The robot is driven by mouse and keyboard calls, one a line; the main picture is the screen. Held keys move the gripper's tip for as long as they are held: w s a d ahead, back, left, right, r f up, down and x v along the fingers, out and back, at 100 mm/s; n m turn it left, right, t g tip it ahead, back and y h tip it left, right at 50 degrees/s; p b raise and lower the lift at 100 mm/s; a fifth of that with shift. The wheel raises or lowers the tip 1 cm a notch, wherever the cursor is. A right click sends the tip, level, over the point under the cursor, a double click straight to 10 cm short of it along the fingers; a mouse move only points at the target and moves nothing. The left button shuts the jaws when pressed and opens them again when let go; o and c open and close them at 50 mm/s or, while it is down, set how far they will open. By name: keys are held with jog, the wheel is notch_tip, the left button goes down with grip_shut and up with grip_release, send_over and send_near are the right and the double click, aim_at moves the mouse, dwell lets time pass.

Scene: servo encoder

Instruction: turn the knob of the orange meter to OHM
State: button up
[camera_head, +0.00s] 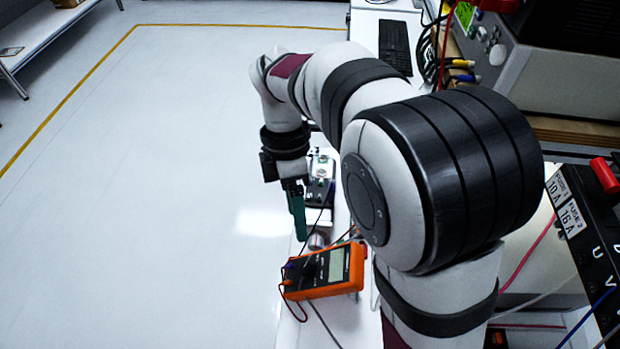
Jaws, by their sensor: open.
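The orange meter (345,284) lies on the white bench in the lower middle of the head view, with its grey display facing up. Its dark dial area (307,270) is on the left part of its face. The knob's setting and the OHM mark are too small to read. My gripper (300,238), with dark green fingers, points down just beyond the meter, above and apart from it. It is open, and I see nothing held in it. My arm hides part of the bench to the right.
Dark and red leads run around the meter. A small grey cylinder (317,241) stands just behind it. A small device (320,175) sits further back. A keyboard (394,47) and cables lie at the back right. The floor at left is clear.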

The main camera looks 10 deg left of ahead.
aim_at(304, 267)
jog(key=x, duration=1.3)
jog(key=shift+r, duration=0.1)
grip_shut()
